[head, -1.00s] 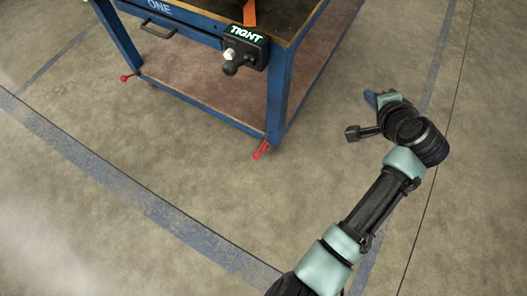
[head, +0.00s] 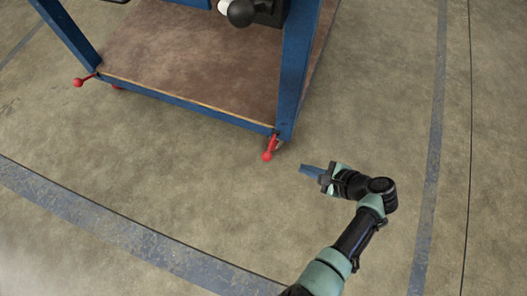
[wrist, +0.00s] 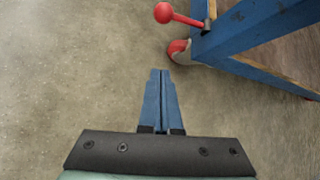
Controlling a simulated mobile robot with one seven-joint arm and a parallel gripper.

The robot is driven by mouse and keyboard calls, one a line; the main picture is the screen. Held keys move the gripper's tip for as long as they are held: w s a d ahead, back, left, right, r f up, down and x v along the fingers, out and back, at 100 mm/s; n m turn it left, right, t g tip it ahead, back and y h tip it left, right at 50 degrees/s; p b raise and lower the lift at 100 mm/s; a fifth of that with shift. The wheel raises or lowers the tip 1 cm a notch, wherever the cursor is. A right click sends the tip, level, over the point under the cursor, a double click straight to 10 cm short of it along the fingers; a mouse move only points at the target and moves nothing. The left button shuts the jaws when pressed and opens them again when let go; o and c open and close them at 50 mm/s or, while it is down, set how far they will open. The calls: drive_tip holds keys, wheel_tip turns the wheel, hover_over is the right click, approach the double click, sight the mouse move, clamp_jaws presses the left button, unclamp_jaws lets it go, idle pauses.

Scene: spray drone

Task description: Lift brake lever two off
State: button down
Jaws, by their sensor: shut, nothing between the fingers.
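A red brake lever (head: 268,150) with a ball end sits at the foot of the cart's near right leg. It also shows in the wrist view (wrist: 178,16), at the top, above a red wheel (wrist: 178,52). A second red lever (head: 83,79) is at the left front leg. I see no number on either lever. My gripper (head: 303,169) is low over the floor, right of the near lever and apart from it. Its blue fingers (wrist: 160,74) are pressed together and empty, pointing toward the wheel and lever.
The blue cart (head: 297,70) has a brown lower shelf (head: 190,60) just above the floor. A black knob (head: 240,12) hangs at its upper edge. The concrete floor around the gripper is clear, with painted blue lines (head: 110,225).

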sight(270, 148)
drive_tip(key=shift+a+f, duration=0.2)
drive_tip(key=shift+a, duration=0.05)
drive_tip(key=b+x, duration=0.8)
drive_tip(key=x, duration=0.2)
drive_tip(key=shift+w+a+f+b, duration=0.1)
drive_tip(key=shift+w+f+b, duration=0.05)
drive_tip(key=shift+f+b, duration=0.25)
drive_tip(key=shift+s+a+r, duration=0.15)
drive_tip(key=shift+a+r, duration=0.2)
drive_tip(key=shift+r, duration=0.35)
drive_tip(key=shift+s+a+r, duration=0.15)
drive_tip(key=shift+a+r, duration=0.15)
drive_tip(key=shift+r, duration=0.4)
drive_tip(key=shift+s+a+r, duration=0.1)
drive_tip(key=shift+a+r, duration=0.25)
drive_tip(key=shift+r, duration=0.35)
drive_tip(key=shift+r, duration=0.15)
